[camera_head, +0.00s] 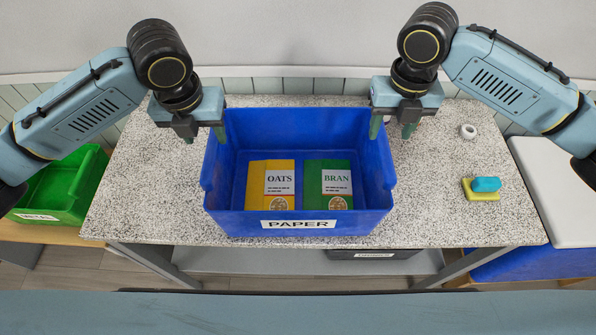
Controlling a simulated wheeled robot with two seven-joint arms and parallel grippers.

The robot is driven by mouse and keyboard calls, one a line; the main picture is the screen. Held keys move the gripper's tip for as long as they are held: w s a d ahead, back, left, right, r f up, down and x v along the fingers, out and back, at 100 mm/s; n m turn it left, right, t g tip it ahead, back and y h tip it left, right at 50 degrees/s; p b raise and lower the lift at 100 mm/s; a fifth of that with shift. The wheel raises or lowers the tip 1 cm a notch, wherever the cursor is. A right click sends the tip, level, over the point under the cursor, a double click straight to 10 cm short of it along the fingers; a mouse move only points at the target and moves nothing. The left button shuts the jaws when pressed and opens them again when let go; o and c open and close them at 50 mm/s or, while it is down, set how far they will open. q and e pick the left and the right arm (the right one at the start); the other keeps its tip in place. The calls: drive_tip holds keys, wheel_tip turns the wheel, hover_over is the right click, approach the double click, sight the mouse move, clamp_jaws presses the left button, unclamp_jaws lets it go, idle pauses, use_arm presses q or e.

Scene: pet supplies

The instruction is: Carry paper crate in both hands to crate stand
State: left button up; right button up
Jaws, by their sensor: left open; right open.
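The paper crate (299,225) is a blue open box labelled PAPER. It stands upright on a speckled table and holds an OATS box and a BRAN box lying flat. My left gripper (203,134) is open above the crate's left side, near the back corner. My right gripper (391,130) is open above the crate's right side, near the back corner. Both point down; I cannot tell whether their fingers touch the walls. I cannot tell which surface is the crate stand.
The speckled table (140,190) has free room on both sides of the crate. A white roll (468,131) and a yellow and blue sponge-like item (482,188) lie at its right. A green crate (65,187) is at far left. A white-topped surface (560,185) is at right.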

sight(215, 155)
use_arm(q)
drive_tip(key=f, duration=0.3)
drive_tip(key=w+f, duration=0.1)
drive_tip(key=f, duration=0.5)
drive_tip(key=shift+w+f, duration=0.15)
drive_tip(key=shift+w, duration=0.1)
use_arm(e)
wheel_tip(215, 155, down, 9)
drive_tip(key=shift+f, duration=0.2)
use_arm(q)
clamp_jaws()
use_arm(e)
clamp_jaws()
drive_tip(key=shift+w+r, duration=0.1)
